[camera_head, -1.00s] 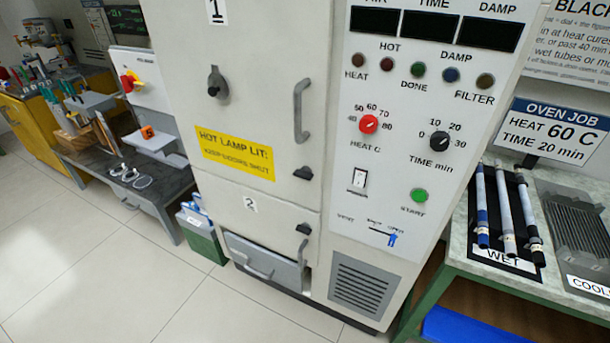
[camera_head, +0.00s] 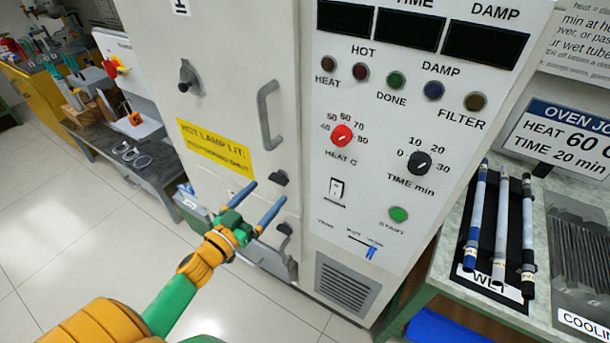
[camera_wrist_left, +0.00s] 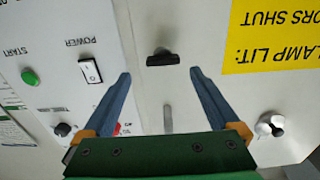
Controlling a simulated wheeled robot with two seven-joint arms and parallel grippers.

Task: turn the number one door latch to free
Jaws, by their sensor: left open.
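The upper door bears a dark number one latch (camera_head: 279,178) near its lower right corner, below the grey bar handle (camera_head: 270,115). My left gripper (camera_head: 268,190) is open and empty in front of the lower part of the door, its blue fingers pointing at the oven. In the left wrist view the latch (camera_wrist_left: 161,58) shows just beyond and between the open fingertips (camera_wrist_left: 160,73). It looks like a dark bar lying across that view. I cannot tell whether the fingers touch it. My right gripper is not in view.
A second dark latch (camera_head: 285,228) sits just below, on the lower door. The control panel (camera_head: 375,160) with knobs and a power switch is to the right. A round fitting (camera_head: 190,77) sticks out of the upper door. Rods lie on the wet tray (camera_head: 512,240) at right.

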